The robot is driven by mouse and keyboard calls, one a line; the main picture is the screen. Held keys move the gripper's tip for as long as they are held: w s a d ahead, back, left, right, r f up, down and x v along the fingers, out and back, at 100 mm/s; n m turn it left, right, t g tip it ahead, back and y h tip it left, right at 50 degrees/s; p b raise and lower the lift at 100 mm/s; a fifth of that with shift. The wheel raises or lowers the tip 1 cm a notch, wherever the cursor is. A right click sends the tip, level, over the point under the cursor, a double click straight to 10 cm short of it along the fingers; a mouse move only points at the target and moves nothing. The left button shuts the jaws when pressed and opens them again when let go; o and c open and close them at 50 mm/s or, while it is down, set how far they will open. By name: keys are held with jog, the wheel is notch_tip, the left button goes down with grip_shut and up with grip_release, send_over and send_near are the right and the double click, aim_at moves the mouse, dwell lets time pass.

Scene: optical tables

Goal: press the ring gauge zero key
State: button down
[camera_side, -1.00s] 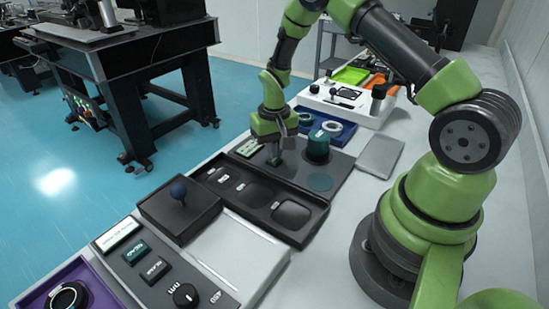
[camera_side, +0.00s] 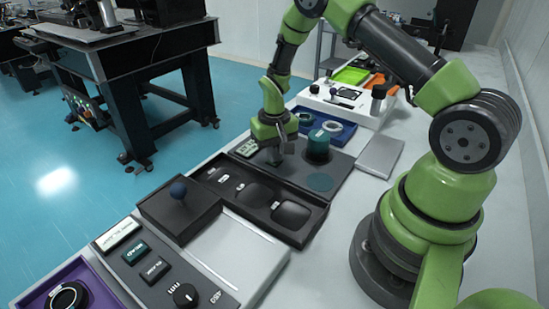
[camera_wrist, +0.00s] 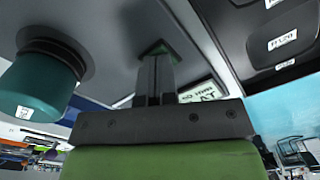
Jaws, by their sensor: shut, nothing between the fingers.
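The ring gauge seems to be the dark grey plate (camera_side: 340,160) with a small pale green display (camera_side: 246,147) and a teal cylinder (camera_side: 318,148) standing on it. My gripper (camera_side: 273,158) points down over this plate, between the display and the cylinder. In the wrist view my shut fingers (camera_wrist: 155,66) reach a dark green square key (camera_wrist: 157,46), which they partly cover. I cannot tell whether they touch it or press it. The teal cylinder (camera_wrist: 40,85) is left of the fingers and the display (camera_wrist: 202,91) is to the right, partly hidden.
A black tray (camera_side: 233,201) with several dark pieces lies in front of the plate. A blue tray (camera_side: 343,143) is behind it, and a flat grey block (camera_side: 380,156) lies to the right.

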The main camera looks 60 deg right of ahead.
jog(key=shift+r, duration=0.15)
notch_tip(320, 180, up, 8)
dwell(0.8)
jog(key=s+a+r+t, duration=0.2)
jog(key=s+a+r, duration=0.1)
jog(key=r, duration=0.5)
jog(key=s+a+r+t, duration=0.2)
jog(key=s+a+r, duration=0.15)
jog(key=r, duration=0.45)
jog(key=s+a+r+n+t+y, duration=0.1)
jog(key=s+a+r, duration=0.1)
jog(key=s, duration=0.4)
jog(key=s+a+r+n+t+y, duration=0.1)
jog(key=s+a+r+t, duration=0.1)
jog(key=s, duration=0.4)
jog(key=shift+a+r, duration=0.55)
jog(key=shift+a, duration=0.1)
